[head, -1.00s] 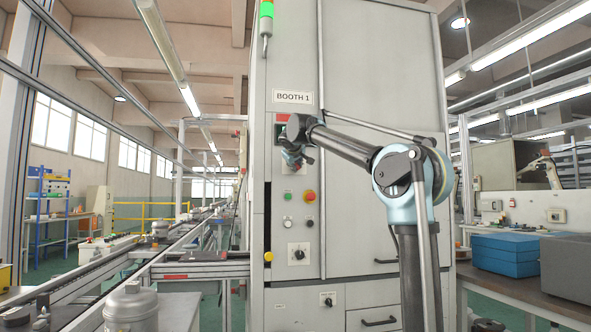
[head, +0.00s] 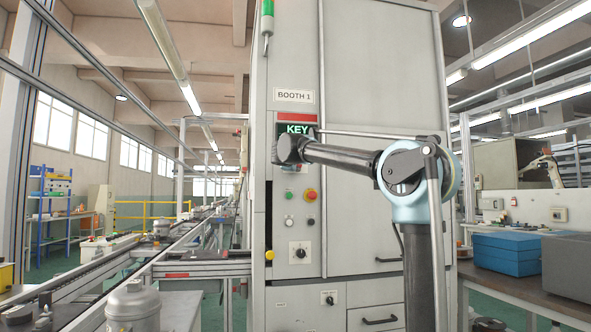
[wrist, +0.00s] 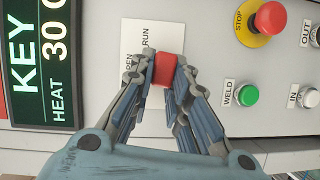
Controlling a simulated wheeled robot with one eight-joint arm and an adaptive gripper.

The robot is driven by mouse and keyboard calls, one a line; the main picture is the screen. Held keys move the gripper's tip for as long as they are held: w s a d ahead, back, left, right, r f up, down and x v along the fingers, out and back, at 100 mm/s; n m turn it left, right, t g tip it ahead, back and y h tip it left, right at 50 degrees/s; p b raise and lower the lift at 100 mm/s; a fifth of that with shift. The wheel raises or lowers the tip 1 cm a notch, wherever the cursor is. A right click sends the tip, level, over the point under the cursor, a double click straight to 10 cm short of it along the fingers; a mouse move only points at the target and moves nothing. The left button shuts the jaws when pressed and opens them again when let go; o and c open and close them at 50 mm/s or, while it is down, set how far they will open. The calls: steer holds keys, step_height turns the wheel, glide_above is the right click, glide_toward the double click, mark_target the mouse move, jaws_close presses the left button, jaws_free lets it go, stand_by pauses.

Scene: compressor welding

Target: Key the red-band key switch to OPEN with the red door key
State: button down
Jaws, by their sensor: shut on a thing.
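In the wrist view my gripper (wrist: 166,84) is shut on the red door key (wrist: 166,66), whose red head shows between the fingertips. The key is in front of a white label plate (wrist: 136,40) on the booth panel, which reads RUN and a partly covered word ending in PEN. The key switch itself is hidden behind the key and fingers, so I cannot tell whether the key is in it or how it is turned. In the head view my arm's end covers the gripper and the key.
The panel display (head: 297,128) reads KEY, and HEAT 30 in the wrist view. A red STOP button (wrist: 270,18), a green WELD button (wrist: 248,94) and a white IN button (wrist: 310,97) lie right of the gripper. A rotary knob (head: 299,252) is lower on the booth.

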steer(key=shift+n, duration=0.5)
steer(key=c, duration=1.5)
jaws_free()
steer(key=shift+f, duration=0.1)
steer(key=shift+o, duration=0.2)
steer(key=shift+s, duration=0.1)
steer(key=s+a, duration=0.1)
steer(key=s, duration=1)
steer(key=shift+s+a, duration=0.15)
steer(key=shift+s, duration=0.15)
